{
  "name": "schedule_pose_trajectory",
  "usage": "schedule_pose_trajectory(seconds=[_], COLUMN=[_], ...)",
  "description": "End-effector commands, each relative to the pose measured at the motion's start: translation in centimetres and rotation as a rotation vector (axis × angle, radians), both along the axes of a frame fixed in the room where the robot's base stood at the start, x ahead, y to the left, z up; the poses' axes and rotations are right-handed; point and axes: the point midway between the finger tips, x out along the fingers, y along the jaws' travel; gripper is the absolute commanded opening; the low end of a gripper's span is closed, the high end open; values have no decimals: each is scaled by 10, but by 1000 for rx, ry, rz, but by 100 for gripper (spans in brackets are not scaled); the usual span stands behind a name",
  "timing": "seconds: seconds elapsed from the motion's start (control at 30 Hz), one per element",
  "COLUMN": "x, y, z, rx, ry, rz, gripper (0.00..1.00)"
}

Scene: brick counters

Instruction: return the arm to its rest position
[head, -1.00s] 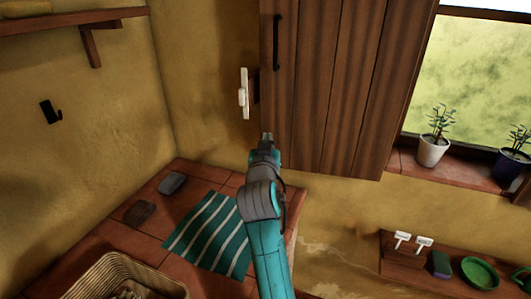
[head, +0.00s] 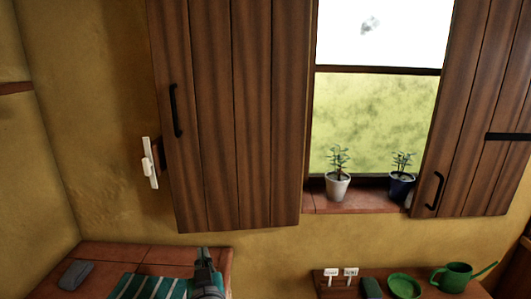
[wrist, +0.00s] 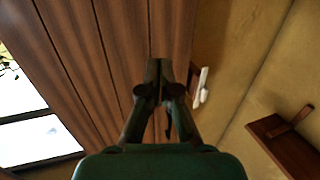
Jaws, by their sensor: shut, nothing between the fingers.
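My gripper (head: 203,254) shows at the bottom of the head view, in front of the tiled counter and below the left wooden shutter (head: 225,120). In the wrist view my gripper (wrist: 160,65) has its fingers together, with nothing between them. Behind it in that view are the shutter's planks (wrist: 110,40) and a white wall fitting (wrist: 201,87). Most of my arm is out of the head view.
The tiled brick counter (head: 130,256) holds a striped cloth (head: 138,287) and a grey block (head: 76,273). White (head: 339,187) and dark (head: 401,185) plant pots stand on the windowsill. A lower shelf holds a green dish (head: 404,286) and a watering can (head: 453,276).

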Motion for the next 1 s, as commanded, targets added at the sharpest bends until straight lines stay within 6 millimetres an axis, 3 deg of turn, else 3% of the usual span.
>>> schedule_pose_trajectory(seconds=[0.03, 0.1, 0.4, 0.7, 1.0], x=[-5, -13, -56, -116, -187], y=[-14, -29, -97, -160, -217], z=[-19, -40, -118, -177, -216], rx=[-12, -22, -55, -71, -74], ry=[10, 16, 46, 79, 115], rz=[-3, -4, -13, -28, -56], gripper=[0, 0, 0, 0, 0])
